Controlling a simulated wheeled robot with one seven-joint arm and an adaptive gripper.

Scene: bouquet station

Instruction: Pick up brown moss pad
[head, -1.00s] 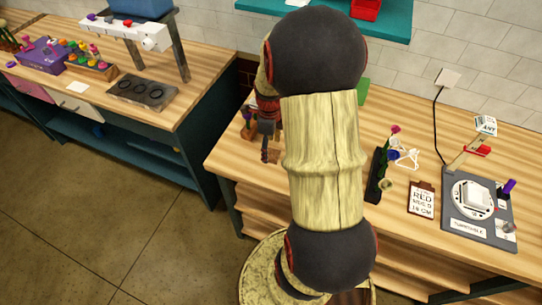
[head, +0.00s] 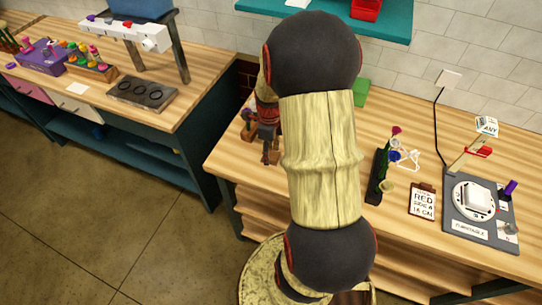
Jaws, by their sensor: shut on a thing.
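My gripper (head: 270,154) points down over the left end of the right-hand workbench, just left of my arm's thick pale link. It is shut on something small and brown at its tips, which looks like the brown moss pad. The pad is too small and too covered by the fingers to make out its shape. My arm hides the bench to the right of the gripper.
A wooden block (head: 250,134) stands close left of the gripper. A green block (head: 361,92) is behind my arm. To the right are a dark flower holder (head: 376,180), a clipboard sign (head: 423,202) and a grey turntable unit (head: 480,208). A teal shelf (head: 390,22) hangs above.

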